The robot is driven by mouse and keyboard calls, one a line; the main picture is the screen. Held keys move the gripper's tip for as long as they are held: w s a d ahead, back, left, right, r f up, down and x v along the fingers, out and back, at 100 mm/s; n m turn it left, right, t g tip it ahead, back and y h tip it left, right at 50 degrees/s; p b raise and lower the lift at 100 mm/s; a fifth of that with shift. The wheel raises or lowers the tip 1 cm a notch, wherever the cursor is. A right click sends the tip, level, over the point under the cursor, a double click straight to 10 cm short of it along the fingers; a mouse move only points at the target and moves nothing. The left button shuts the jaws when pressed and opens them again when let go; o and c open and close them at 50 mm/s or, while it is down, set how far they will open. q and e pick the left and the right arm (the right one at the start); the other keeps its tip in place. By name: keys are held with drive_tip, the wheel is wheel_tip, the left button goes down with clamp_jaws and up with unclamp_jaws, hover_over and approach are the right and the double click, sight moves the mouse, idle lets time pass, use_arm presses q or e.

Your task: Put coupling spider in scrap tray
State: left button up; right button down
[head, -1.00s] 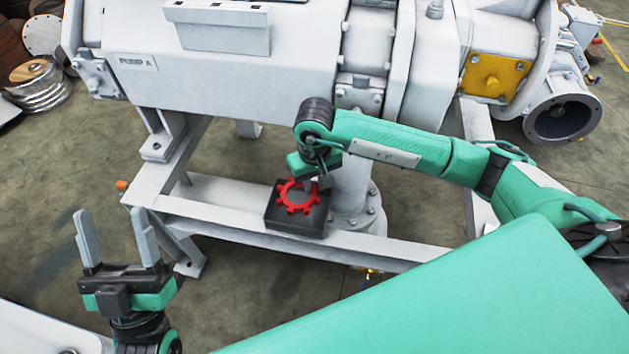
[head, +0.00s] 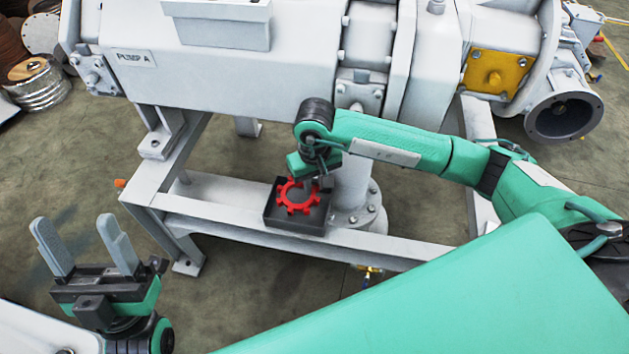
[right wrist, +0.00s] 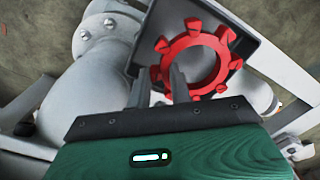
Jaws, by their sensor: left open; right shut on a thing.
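The coupling spider (head: 299,208) is a red toothed ring. In the head view it lies over the dark square scrap tray (head: 290,225), within its outline; whether it touches the floor is hard to tell. My right gripper (head: 316,184) is shut on the ring's edge. In the right wrist view its two fingers (right wrist: 161,72) are at the near left side of the spider (right wrist: 190,42), with the tray (right wrist: 232,22) behind. My left gripper (head: 80,230) is open and empty at the lower left, well away from the tray.
The tray sits on a pale frame beam (head: 215,210) below the grey pump housing (head: 230,70). A flanged vertical pipe (head: 355,190) stands right beside the tray. Open floor (head: 60,170) lies at the left.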

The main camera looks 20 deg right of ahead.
drive_tip(key=shift+f, duration=0.1)
idle(0.3)
drive_tip(key=shift+b, duration=0.4)
idle(0.4)
drive_tip(key=shift+f+b, duration=0.3)
drive_tip(key=shift+b, duration=0.2)
drive_tip(key=shift+f+b, duration=1)
idle(0.5)
drive_tip(key=c, duration=1.2)
unclamp_jaws()
